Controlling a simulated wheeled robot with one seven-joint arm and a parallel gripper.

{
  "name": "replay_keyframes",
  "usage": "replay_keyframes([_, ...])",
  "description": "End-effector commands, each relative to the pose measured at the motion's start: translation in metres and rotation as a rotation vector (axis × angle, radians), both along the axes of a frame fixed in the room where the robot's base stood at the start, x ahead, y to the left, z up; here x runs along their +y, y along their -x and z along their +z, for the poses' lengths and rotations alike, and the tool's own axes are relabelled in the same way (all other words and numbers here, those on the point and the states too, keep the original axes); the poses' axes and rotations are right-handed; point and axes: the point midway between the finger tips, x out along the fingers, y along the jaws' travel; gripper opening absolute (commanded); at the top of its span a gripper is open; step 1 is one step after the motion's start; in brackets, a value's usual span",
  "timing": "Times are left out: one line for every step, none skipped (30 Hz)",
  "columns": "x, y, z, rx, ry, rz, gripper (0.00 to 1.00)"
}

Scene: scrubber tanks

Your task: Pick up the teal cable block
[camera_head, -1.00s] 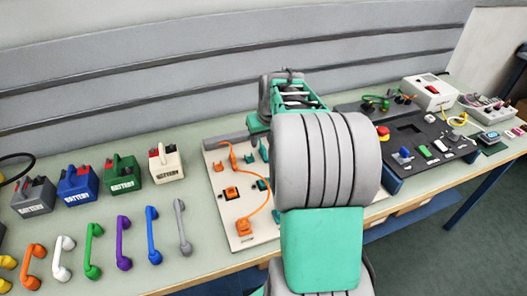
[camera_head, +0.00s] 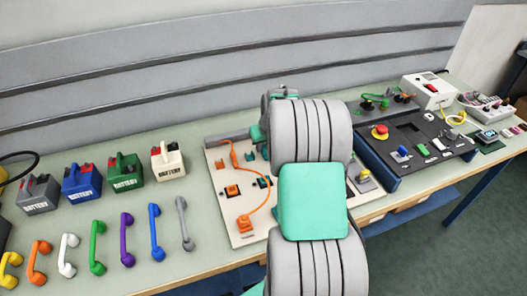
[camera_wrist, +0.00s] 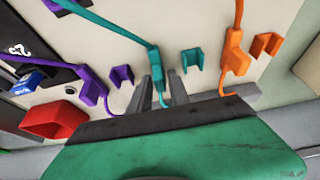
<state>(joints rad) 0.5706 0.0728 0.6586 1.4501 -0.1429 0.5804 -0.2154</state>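In the wrist view, the teal cable block (camera_wrist: 156,62) sits at the end of a teal cable above the cream board. A thin teal wire runs from it down toward my gripper (camera_wrist: 162,82). I see no firm contact. A teal clip (camera_wrist: 192,59) is just right of the block. In the head view, my arm hides the gripper and most of the board's right side.
In the wrist view, a purple cable block (camera_wrist: 91,88) is to the left and an orange one (camera_wrist: 236,62) to the right. A red open box (camera_wrist: 55,120) is at the lower left. In the head view, the cream board (camera_head: 222,190) lies between batteries and a dark control panel (camera_head: 400,170).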

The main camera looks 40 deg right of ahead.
Motion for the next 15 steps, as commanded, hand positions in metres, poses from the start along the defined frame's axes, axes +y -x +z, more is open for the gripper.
replay_keyframes([0.0001,0.0000,0.0002,0.000,0.000,0.000,0.18])
replay_keyframes([0.0001,0.0000,0.0002,0.000,0.000,0.000,0.15])
replay_keyframes([0.0001,0.0000,0.0002,0.000,0.000,0.000,0.12])
replay_keyframes([0.0001,0.0000,0.0002,0.000,0.000,0.000,0.10])
replay_keyframes([0.0001,0.0000,0.0003,0.000,0.000,0.000,0.07])
replay_keyframes([0.0002,0.0000,0.0003,0.000,0.000,0.000,0.04])
replay_keyframes([0.0001,0.0000,0.0003,0.000,0.000,0.000,0.01])
replay_keyframes([0.0001,0.0000,0.0003,0.000,0.000,0.000,0.00])
replay_keyframes([0.0002,0.0000,0.0003,0.000,0.000,0.000,0.00])
replay_keyframes([0.0001,0.0000,0.0003,0.000,0.000,0.000,0.00])
replay_keyframes([0.0001,0.0000,0.0003,0.000,0.000,0.000,0.00])
replay_keyframes([0.0001,0.0000,0.0003,0.000,0.000,0.000,0.00])
replay_keyframes([0.0001,0.0000,0.0003,0.000,0.000,0.000,0.00])
replay_keyframes([0.0001,0.0000,0.0003,0.000,0.000,0.000,0.00])
replay_keyframes([0.0001,0.0000,0.0003,0.000,0.000,0.000,0.00])
